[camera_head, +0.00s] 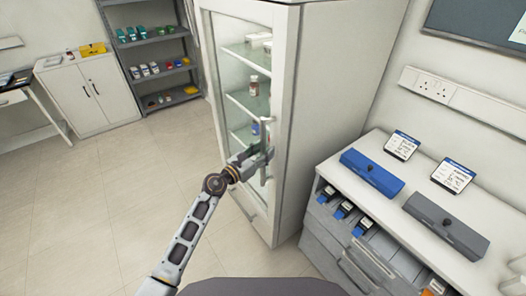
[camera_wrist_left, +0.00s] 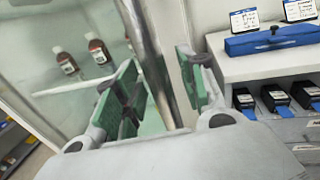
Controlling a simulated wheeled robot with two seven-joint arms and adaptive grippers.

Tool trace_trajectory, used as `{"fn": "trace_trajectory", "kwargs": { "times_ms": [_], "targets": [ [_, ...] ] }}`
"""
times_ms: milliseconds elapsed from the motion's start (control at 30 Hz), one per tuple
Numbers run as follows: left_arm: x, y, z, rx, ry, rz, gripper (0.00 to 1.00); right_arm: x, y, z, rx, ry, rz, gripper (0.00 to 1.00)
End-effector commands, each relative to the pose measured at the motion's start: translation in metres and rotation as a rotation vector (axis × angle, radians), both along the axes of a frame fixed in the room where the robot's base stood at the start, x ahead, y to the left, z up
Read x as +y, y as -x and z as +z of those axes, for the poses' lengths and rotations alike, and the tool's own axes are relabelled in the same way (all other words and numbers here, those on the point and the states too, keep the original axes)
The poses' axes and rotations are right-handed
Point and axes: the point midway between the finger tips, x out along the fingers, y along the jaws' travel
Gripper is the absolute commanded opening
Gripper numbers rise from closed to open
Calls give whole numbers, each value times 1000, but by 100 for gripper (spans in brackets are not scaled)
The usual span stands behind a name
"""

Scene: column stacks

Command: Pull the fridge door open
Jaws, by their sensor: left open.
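The white fridge (camera_head: 335,110) stands in the middle of the head view. Its glass door (camera_head: 235,75) looks closed, with shelves and bottles behind the pane. A vertical metal bar handle (camera_head: 264,135) runs along the door's right side. My left gripper (camera_head: 262,160) is at the lower part of this handle. In the left wrist view the handle (camera_wrist_left: 146,40) passes between the two green-padded fingers of my left gripper (camera_wrist_left: 157,75). The fingers are open around the bar, with visible gaps on both sides. My right gripper is not in view.
A white drawer cabinet (camera_head: 480,215) with a blue box (camera_head: 371,174) and a grey box (camera_head: 446,224) stands right of the fridge. A grey shelf rack (camera_head: 150,52) and white cupboard (camera_head: 92,92) stand at the back left. The tiled floor (camera_head: 90,200) left of the fridge is clear.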

Motion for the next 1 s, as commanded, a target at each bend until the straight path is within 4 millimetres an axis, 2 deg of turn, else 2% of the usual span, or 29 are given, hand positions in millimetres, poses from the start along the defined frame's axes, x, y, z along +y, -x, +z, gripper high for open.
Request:
{"fn": "trace_trajectory", "kwargs": {
  "times_ms": [200,500,1000],
  "targets": [
    [0,0,0,0,0,0,39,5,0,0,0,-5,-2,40],
    [0,0,0,0,0,0,1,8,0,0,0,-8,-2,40],
    [3,2,-1,-1,-1,-5,0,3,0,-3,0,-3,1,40]
  ]
}}
